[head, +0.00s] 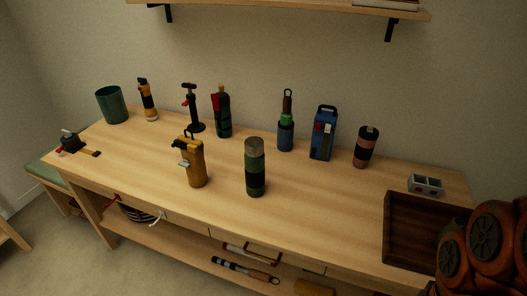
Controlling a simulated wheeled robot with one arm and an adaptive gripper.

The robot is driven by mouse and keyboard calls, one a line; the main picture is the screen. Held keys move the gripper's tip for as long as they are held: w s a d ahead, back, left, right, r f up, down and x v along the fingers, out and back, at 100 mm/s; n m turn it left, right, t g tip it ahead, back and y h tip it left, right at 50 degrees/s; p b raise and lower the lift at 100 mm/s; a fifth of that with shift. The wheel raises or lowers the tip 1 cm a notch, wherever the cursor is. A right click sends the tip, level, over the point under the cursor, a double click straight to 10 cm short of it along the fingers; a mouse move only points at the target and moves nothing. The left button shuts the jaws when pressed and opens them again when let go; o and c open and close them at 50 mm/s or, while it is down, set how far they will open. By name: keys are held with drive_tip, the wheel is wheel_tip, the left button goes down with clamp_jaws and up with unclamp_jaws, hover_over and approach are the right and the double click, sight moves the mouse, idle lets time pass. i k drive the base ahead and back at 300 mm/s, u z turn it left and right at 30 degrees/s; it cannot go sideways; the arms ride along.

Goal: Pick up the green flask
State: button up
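The green flask (256,177) stands upright near the middle of the wooden workbench, close to its front edge. It has a dark green body with a black band and a grey-brown metallic cap. Nothing touches it, and it is fully visible. Part of my orange arm shows at the lower right, well away from the flask. My gripper is not in view.
A yellow tool (191,164) stands left of the flask. Behind are a black pump (191,108), a dark bottle (222,113), a blue-green item (286,130), a blue box (323,135) and a pink-black canister (366,147). A brown tray (391,225) lies right. A shelf (285,8) hangs above.

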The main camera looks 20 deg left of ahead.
sight(255, 167)
drive_tip(key=z, duration=1.9)
drive_tip(key=k, duration=1.5)
drive_tip(key=u, duration=2.45)
drive_tip(key=i, duration=1)
drive_tip(key=u, duration=0.05)
